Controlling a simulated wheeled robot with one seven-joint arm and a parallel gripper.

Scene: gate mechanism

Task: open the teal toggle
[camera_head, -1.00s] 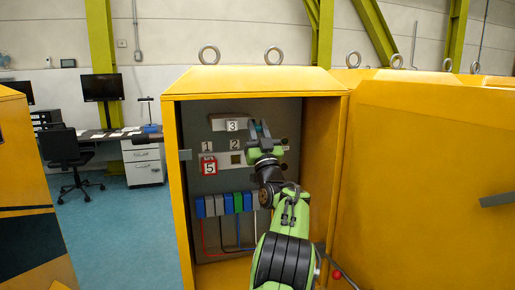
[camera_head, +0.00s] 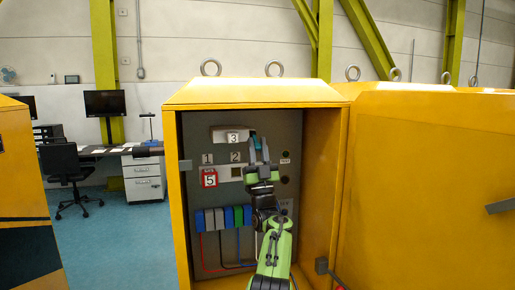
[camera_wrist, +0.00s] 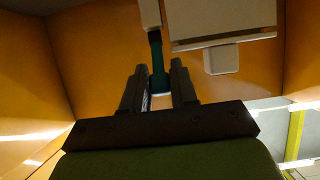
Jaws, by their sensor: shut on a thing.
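The teal toggle (camera_wrist: 158,66) is a narrow dark teal bar in the wrist view, hanging below a pale upright piece (camera_wrist: 150,14). My gripper (camera_wrist: 160,82) is shut on it, with one dark finger on each side of the bar. The toggle's lower end is partly hidden between the fingers. In the head view my gripper (camera_head: 259,152) is at the grey panel (camera_head: 215,260) inside the yellow cabinet, right of plates 2 and 3. The toggle cannot be made out clearly there, behind my fingers.
The cabinet's yellow side wall (camera_head: 325,190) stands close right of my arm. Plate 3 (camera_head: 233,138), plate 2 (camera_head: 235,157) and red-framed plate 5 (camera_head: 209,179) are left of my gripper. Blue, grey and green blocks (camera_head: 229,217) sit lower. A pale box (camera_wrist: 222,22) is beside the toggle.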

